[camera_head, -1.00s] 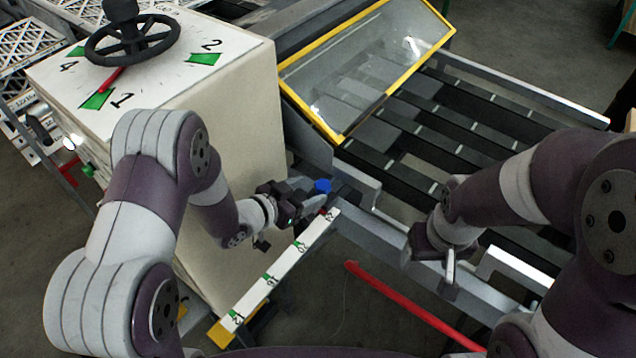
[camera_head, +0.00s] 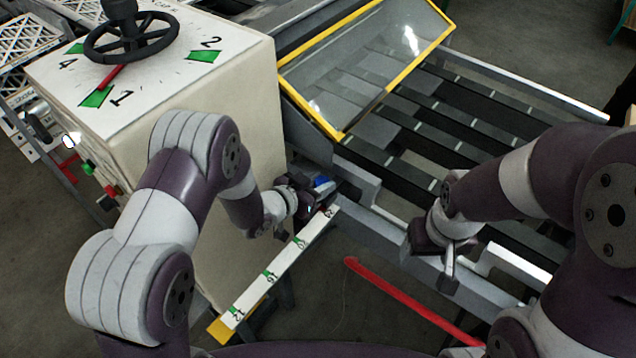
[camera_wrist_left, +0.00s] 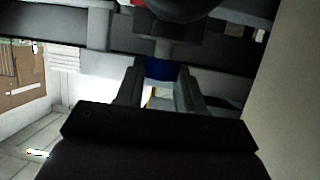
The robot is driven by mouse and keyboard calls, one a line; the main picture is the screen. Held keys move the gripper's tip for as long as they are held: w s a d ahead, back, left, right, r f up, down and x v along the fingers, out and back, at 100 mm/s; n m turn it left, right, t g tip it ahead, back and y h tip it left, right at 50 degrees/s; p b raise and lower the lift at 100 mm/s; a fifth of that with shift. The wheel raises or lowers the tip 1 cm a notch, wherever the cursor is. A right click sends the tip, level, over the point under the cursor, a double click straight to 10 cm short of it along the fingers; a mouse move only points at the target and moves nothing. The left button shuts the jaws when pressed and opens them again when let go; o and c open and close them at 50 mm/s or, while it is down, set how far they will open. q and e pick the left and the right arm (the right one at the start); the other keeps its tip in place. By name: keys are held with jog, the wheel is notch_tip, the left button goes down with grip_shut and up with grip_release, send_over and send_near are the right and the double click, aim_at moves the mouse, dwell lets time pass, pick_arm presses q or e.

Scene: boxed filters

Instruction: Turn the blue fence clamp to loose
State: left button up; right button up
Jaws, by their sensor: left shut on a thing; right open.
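The blue fence clamp (camera_head: 322,182) sits at the upper end of the white numbered scale (camera_head: 277,266), beside the cream cabinet. My left gripper (camera_head: 318,188) is at the clamp, and its fingers partly hide it. In the left wrist view the blue clamp (camera_wrist_left: 161,69) lies between the two fingertips (camera_wrist_left: 161,80), and the gripper is shut on it. My right gripper (camera_head: 450,262) is open and empty above the conveyor's near side rail. The clamp's turned position cannot be made out.
The cream cabinet (camera_head: 215,120) carries a black handwheel (camera_head: 130,38) with a red pointer near 1. A yellow-framed clear guard (camera_head: 365,65) stands over the dark-slatted conveyor (camera_head: 430,140). A red bar (camera_head: 410,305) slants across the near right.

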pick_arm(q)
jog(key=shift+f+n+t, duration=0.1)
jog(key=shift+n+t, duration=0.2)
jog(key=shift+y, duration=0.5)
jog(key=o, duration=1.1)
jog(key=shift+c, duration=0.2)
jog(key=shift+s, duration=0.15)
jog(key=b+v, duration=0.2)
jog(key=v, duration=1)
jog(key=shift+s+a, duration=0.2)
